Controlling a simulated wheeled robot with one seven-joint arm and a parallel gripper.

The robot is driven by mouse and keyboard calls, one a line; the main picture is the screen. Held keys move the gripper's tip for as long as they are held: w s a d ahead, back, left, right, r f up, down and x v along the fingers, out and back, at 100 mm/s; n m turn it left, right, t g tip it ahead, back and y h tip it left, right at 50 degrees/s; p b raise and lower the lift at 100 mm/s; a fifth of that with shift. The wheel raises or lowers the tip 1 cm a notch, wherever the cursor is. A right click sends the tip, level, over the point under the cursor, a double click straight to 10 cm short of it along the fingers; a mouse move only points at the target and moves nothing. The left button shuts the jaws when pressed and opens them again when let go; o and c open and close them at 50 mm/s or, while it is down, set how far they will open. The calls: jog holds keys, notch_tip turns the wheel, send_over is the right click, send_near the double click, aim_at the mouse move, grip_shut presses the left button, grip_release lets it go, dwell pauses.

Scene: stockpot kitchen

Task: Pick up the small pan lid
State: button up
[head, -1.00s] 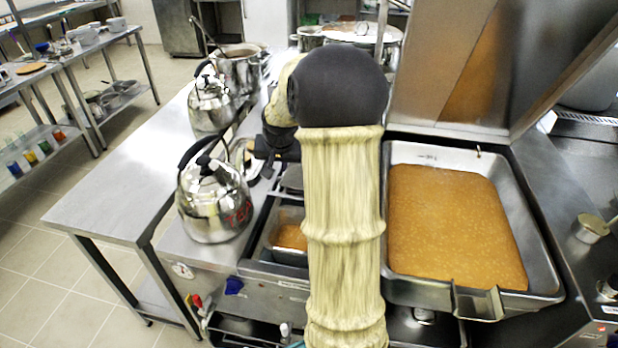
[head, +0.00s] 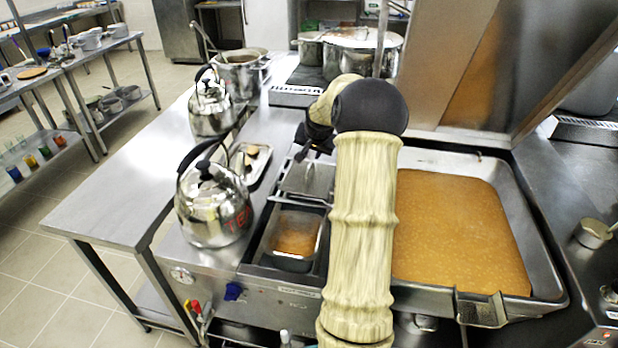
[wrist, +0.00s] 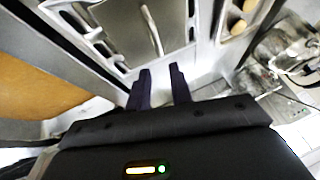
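The small pan lid (head: 307,181) is a flat grey metal plate with a raised handle. It lies in the steel counter unit, behind the small pan of orange-brown food (head: 294,236). The lid also shows at the top of the wrist view (wrist: 125,35), with its bar handle standing up. My gripper (head: 303,153) is just above the lid's far side in the head view, partly hidden by my arm. In the wrist view its two dark fingers (wrist: 160,68) are apart with nothing between them. The lid's handle is beyond the fingertips, and they do not appear to touch it.
A large pan of orange-brown food (head: 455,230) is to the right. A kettle (head: 212,205) and a small tray with pieces of food (head: 250,165) are to the left. A second kettle (head: 212,105) and a stockpot (head: 241,72) stand farther back. The left table (head: 120,190) is clear.

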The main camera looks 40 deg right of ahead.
aim_at(309, 167)
jog(key=p+x, duration=0.1)
jog(key=x, duration=0.7)
jog(key=shift+f, duration=0.1)
jog(key=p+x, duration=0.1)
jog(key=x, duration=0.3)
jog(key=shift+w+d+f+p, duration=0.1)
jog(key=shift+f+p, duration=0.2)
jog(key=shift+f, duration=0.05)
jog(key=shift+d+f, duration=0.1)
jog(key=shift+f, duration=0.1)
grip_shut()
